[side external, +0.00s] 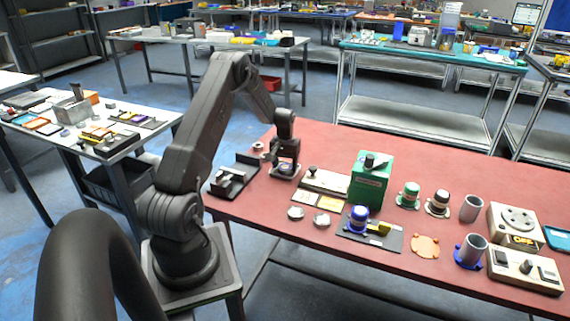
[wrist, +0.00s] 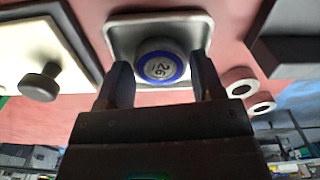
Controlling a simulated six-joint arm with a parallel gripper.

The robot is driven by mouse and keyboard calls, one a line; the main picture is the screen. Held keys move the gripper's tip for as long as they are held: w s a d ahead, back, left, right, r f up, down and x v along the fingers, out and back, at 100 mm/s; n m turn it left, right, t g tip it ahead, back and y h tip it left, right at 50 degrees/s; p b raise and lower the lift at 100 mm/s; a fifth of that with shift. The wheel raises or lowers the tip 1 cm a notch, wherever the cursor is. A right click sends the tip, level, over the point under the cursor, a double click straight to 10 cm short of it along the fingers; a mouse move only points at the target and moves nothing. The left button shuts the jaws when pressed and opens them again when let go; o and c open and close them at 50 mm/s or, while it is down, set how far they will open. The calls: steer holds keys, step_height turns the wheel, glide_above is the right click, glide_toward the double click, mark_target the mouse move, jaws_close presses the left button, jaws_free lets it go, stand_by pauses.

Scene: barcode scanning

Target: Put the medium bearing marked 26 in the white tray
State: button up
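The medium bearing (wrist: 160,67) shows a blue ring and a pale face marked 26 in the wrist view. It is seen within the outline of the white tray (wrist: 118,38), a shallow square dish with a raised rim. My gripper (wrist: 160,72) is over the tray, with one dark finger on each side of the bearing. The fingertips look very close to its sides; whether they touch it is unclear. In the side external view my gripper (side external: 285,165) is low over the tray (side external: 279,176) at the back left of the red table, hiding most of the bearing.
A board with a knob (side external: 322,181) stands right of the tray, and a dark fixture (side external: 232,180) stands left. Two small rings (wrist: 240,82) lie close to the tray. The green box (side external: 370,180) and several parts stand farther right.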

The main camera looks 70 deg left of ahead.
mark_target(285, 167)
step_height(285, 167, up, 13)
steer(key=w+d+r+m+t, duration=0.1)
steer(key=w+d+r+m, duration=0.15)
steer(key=d+r, duration=0.9)
steer(key=s+d+r+m+t+y, duration=0.1)
steer(key=s+d+r+m+t, duration=0.3)
steer(key=d, duration=0.8)
steer(key=s+d+r+m+g, duration=0.15)
steer(key=s+d, duration=0.35)
steer(key=d, duration=0.6)
steer(key=s+d+f+m+t+h, duration=0.1)
steer(key=s+d+m+t, duration=0.1)
steer(key=s+d, duration=0.4)
steer(key=s, duration=0.3)
steer(key=shift+d+f, duration=0.3)
steer(key=shift+d, duration=0.1)
